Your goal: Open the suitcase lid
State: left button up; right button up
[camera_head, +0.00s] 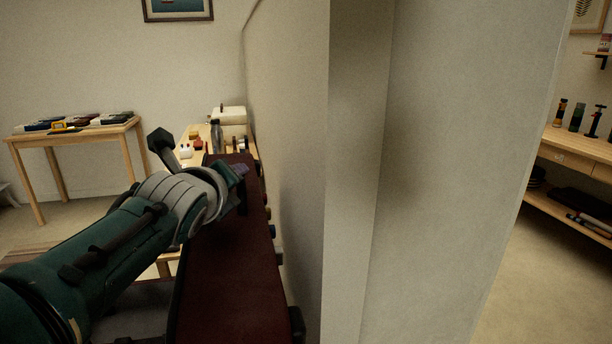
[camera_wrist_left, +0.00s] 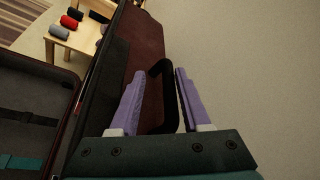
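The suitcase lid (camera_head: 228,265) is a dark red panel standing raised, close beside the pale wall; it also shows in the left wrist view (camera_wrist_left: 142,42). The suitcase's dark interior (camera_wrist_left: 28,140), with straps and a teal buckle, is exposed to the left of the lid. A black handle (camera_wrist_left: 157,70) is on the lid. My left gripper (camera_head: 238,170) is at the lid's upper part. Its purple fingers (camera_wrist_left: 160,76) are apart, one on each side of the handle, with a gap at the left finger; contact at the right finger is unclear. My right gripper is not in view.
A large pale wall (camera_head: 440,150) stands directly right of the lid. A wooden table (camera_head: 75,138) with several items is at the back left. A bench with small objects (camera_head: 195,147) lies behind the gripper. Wooden shelves (camera_head: 580,150) are at far right.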

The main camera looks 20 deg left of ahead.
pick_arm(q)
jog(key=shift+s+d+r+p, duration=0.1)
jog(key=shift+s+r+p, duration=0.15)
jog(key=shift+s+p, duration=0.2)
notch_tip(320, 180, up, 2)
jog(key=p, duration=0.3)
send_over(216, 231)
jog(key=shift+w+a, duration=0.2)
jog(key=shift+w, duration=0.25)
jog(key=shift+s+d+r, duration=0.2)
jog(key=shift+s, duration=0.3)
